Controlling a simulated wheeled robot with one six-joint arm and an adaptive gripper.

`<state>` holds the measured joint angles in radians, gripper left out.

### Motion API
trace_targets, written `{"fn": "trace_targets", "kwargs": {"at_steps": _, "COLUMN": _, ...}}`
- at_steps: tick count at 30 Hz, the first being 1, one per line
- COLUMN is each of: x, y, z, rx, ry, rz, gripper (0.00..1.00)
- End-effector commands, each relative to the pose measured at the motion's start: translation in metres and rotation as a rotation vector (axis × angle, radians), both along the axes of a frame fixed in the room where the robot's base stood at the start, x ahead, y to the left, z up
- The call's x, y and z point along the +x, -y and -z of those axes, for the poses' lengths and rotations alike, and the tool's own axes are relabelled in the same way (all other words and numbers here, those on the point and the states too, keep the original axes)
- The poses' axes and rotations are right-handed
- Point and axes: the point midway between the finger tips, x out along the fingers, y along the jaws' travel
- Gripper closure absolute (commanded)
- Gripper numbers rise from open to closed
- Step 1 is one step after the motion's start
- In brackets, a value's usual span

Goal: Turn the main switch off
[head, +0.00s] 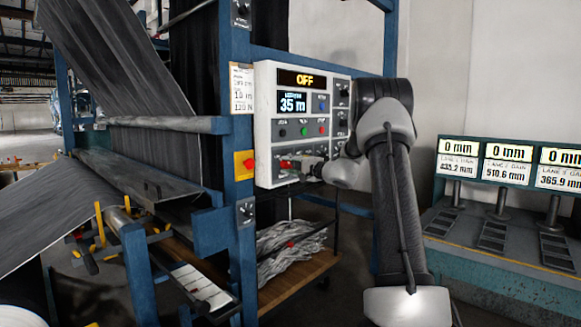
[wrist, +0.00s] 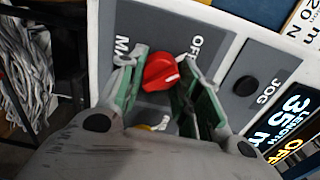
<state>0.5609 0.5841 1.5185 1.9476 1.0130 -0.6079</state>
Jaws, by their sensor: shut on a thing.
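The main switch is a red knob (wrist: 160,72) on a grey plate, with the letters "MA" to its left and "OF" to its upper right, both cut off by my fingers. It also shows at the lower left of the control box in the head view (head: 285,165). My gripper (wrist: 163,70) has its green-lined fingers on either side of the knob and is shut on it. In the head view my gripper (head: 298,166) reaches the box from the right. The control box (head: 263,135) is white; its top display (head: 303,80) reads "OFF" in amber.
A smaller screen (head: 292,103) reads 35 m. A black JOG button (wrist: 247,86) sits right of the switch. A yellow plate with a red button (head: 244,164) is on the blue post beside the box.

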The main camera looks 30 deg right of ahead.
Motion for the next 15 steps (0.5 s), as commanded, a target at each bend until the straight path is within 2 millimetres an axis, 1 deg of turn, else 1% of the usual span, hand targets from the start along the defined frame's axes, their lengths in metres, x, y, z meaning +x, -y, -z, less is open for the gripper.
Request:
{"fn": "trace_targets", "kwargs": {"at_steps": 6, "x": -0.0005, "y": -0.0001, "z": 0.0016, "rx": -0.040, "ry": 0.011, "rz": -0.001, "gripper": 0.90}}
{"fn": "trace_targets", "kwargs": {"at_steps": 15, "x": -0.0005, "y": -0.0001, "z": 0.0019, "rx": -0.047, "ry": 0.014, "rz": -0.001, "gripper": 0.90}}
